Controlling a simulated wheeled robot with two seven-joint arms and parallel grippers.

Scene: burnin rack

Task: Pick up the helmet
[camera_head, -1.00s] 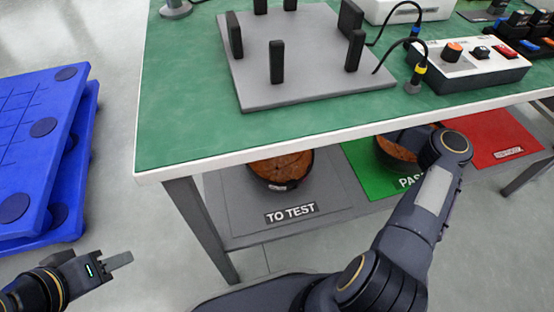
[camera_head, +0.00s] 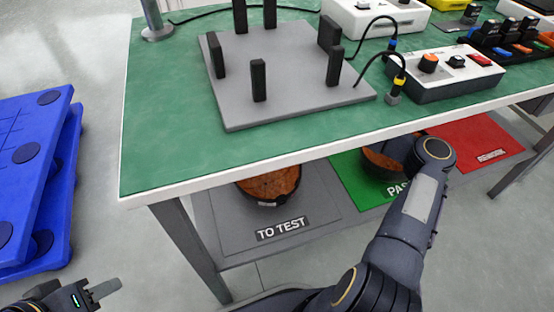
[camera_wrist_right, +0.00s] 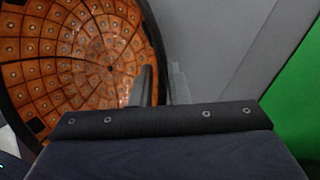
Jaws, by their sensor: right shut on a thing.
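A round orange-brown helmet (camera_head: 268,186) with a black rim sits on the grey "TO TEST" mat (camera_head: 322,212) of the lower shelf, partly hidden by the tabletop. In the right wrist view the helmet (camera_wrist_right: 75,55) shows its tiled orange inside and black rim. My right gripper (camera_wrist_right: 162,85) is shut on the rim at the helmet's right side. In the head view the right gripper is hidden under the table. My left gripper (camera_head: 103,289) is at the lower left, away from the table; whether its fingers are apart does not show clearly.
A second orange-brown helmet (camera_head: 378,161) is on the green "PASS" mat (camera_head: 347,178), partly behind my right arm. A red mat (camera_head: 475,143) lies farther right. The green table (camera_head: 170,130) overhangs the shelf and carries a grey post fixture (camera_head: 290,85) and control boxes. Blue pallets (camera_head: 35,160) stand left.

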